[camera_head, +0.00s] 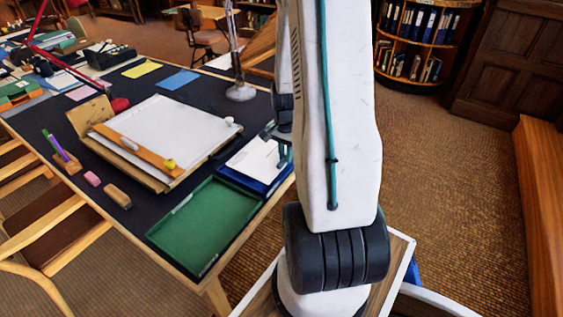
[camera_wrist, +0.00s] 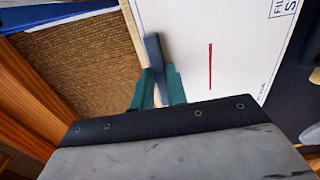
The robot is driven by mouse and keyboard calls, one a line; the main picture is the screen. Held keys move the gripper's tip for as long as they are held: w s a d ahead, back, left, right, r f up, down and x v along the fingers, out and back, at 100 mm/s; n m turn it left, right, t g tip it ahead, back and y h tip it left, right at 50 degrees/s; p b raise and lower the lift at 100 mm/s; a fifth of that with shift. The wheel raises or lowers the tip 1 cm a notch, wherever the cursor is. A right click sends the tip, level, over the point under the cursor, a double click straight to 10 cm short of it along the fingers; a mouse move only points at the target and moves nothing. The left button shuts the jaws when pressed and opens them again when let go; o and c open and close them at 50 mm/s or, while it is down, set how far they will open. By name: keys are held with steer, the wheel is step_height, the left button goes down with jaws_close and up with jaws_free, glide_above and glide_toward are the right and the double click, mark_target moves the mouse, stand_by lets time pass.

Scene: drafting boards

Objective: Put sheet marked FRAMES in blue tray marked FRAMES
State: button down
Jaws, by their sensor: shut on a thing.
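A white sheet (camera_head: 254,159) is at the table's right edge, over the blue tray (camera_head: 268,187). I cannot tell whether it rests in the tray or is held just above it. In the wrist view the sheet (camera_wrist: 222,50) shows a red line and a boxed label cut off by the top edge, so its marking is not fully readable. My gripper (camera_head: 283,155) is at the sheet's right side, partly hidden by my arm. In the wrist view its teal fingers (camera_wrist: 160,83) are closed around a narrow blue-grey piece that stands at the sheet's edge.
An empty green tray (camera_head: 205,222) stands in front of the blue tray. A drawing board (camera_head: 165,130) with a wooden ruler lies to the left. A lamp base (camera_head: 240,92) is behind. An eraser (camera_head: 92,179), a brush (camera_head: 117,195) and a pen holder (camera_head: 66,164) are farther left.

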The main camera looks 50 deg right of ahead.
steer(key=shift+w+a+f, duration=0.1)
steer(key=shift+w+a, duration=0.05)
steer(key=shift+w, duration=0.5)
steer(key=shift+s+f, duration=0.1)
steer(key=shift+f, duration=1.6)
steer(key=shift+f, duration=0.2)
steer(key=c, duration=1.4)
jaws_free()
steer(key=shift+r, duration=0.15)
